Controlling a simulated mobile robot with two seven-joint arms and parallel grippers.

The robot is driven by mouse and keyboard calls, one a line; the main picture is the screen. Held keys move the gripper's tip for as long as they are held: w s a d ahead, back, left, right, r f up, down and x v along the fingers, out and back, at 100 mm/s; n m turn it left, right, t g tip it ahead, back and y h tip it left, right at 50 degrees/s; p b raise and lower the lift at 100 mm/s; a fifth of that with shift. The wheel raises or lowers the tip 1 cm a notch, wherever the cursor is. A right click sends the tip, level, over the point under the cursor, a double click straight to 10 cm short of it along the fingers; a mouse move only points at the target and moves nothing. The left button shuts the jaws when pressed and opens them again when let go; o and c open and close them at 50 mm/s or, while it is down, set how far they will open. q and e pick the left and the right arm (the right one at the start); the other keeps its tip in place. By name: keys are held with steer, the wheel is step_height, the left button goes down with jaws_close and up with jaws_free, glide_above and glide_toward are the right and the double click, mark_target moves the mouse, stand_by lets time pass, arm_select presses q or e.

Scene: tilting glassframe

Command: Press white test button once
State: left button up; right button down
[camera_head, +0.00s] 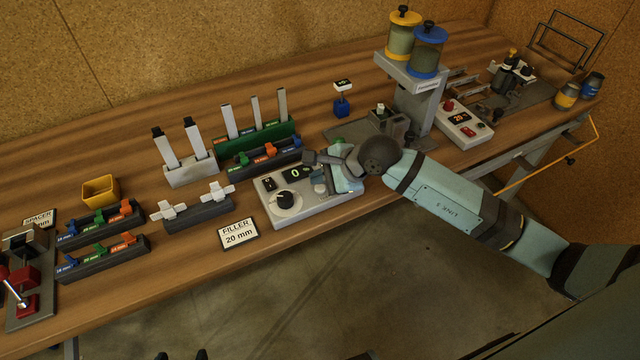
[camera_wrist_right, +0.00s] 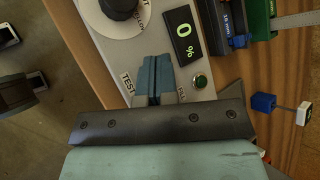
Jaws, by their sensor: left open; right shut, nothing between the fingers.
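The grey control box (camera_head: 318,208) has a black knob, a display reading 0 and a pale round button (camera_head: 320,188) near its front right. The box (camera_wrist_right: 120,48) also shows in the right wrist view, with a TEST label (camera_wrist_right: 127,83). My right gripper (camera_head: 343,184) is shut and empty at the box's right end, close to the pale button. Its teal fingers (camera_wrist_right: 155,75) cover the spot beside the TEST label, so the button is hidden there. I cannot tell whether they touch it. My left gripper (camera_head: 180,355) is open at the bottom edge, away from the table.
A green button (camera_wrist_right: 200,80) sits beside the fingers. A FILLER 20 mm card (camera_head: 238,234) lies left of the box. Racks with coloured clips (camera_head: 265,155) stand behind it, and a dispenser (camera_head: 413,95) with yellow and blue lids stands behind right. The table's front edge is close.

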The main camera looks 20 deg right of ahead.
mark_target(320, 189)
steer(key=shift+r, duration=0.15)
steer(key=shift+r+p, duration=1.3)
steer(key=shift+r, duration=1.15)
